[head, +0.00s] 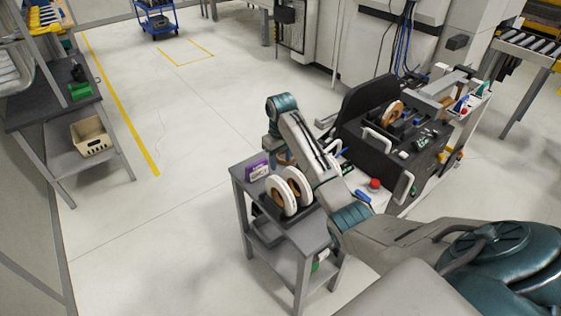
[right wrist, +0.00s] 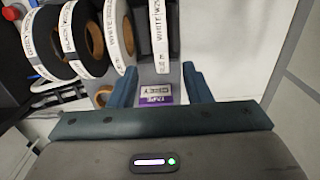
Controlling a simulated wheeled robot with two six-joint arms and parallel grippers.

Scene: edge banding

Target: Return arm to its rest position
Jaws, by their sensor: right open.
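My right arm (head: 310,150) reaches from the lower right over the small grey cart, with its wrist bent down at the cart's far end. My right gripper (head: 279,157) is partly hidden behind the arm in the head view. In the right wrist view its two blue-green fingers (right wrist: 160,88) are spread apart, with nothing seen held between them. My left gripper is not in view.
The grey cart (head: 305,241) carries white edge-band rolls (head: 281,195) and a purple box (head: 257,170). The black banding machine (head: 385,140) stands right of the arm. Several labelled rolls (right wrist: 85,38) show close to the fingers. Open floor (head: 190,190) lies left of the cart.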

